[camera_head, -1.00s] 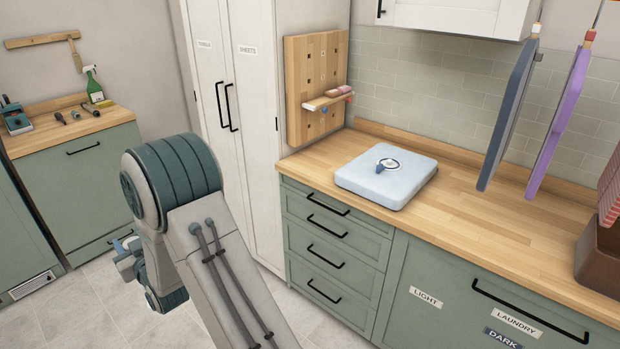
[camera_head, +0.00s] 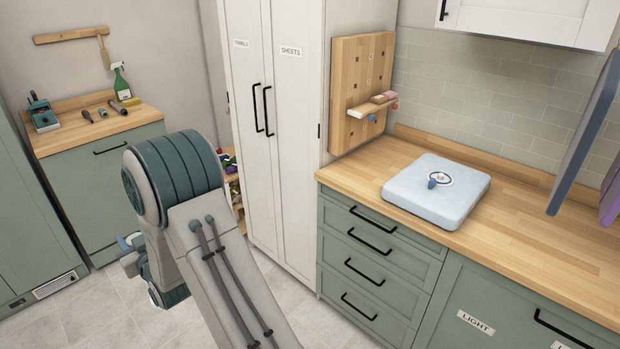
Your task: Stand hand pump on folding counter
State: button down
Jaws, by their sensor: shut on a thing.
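The folding counter is a wooden worktop (camera_head: 540,255) over green drawers on the right. A pale blue flat padded pack (camera_head: 410,200) lies on it, with a white disc and a small blue part (camera_head: 437,180) on top. My arm fills the lower middle of the view, and its bulky joint hides most of its far end. A small blue and white part (camera_head: 131,240) shows at the left of the arm; I cannot tell whether it is a held thing. My gripper's jaws are out of sight, and I cannot make out a hand pump for certain.
A wooden pegboard (camera_head: 362,85) with a small shelf stands at the counter's left end, beside a tall white cabinet (camera_head: 285,130). A side bench (camera_head: 105,127) holds a spray bottle (camera_head: 121,82) and several tools. Hanging blue and purple panels overhang the counter at right. Counter around the pack is clear.

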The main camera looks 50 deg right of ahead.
aim_at(500, 238)
jog(key=z, duration=0.05)
jog(key=i, duration=2)
jog(key=z, duration=4.2)
jog(key=i, duration=0.55)
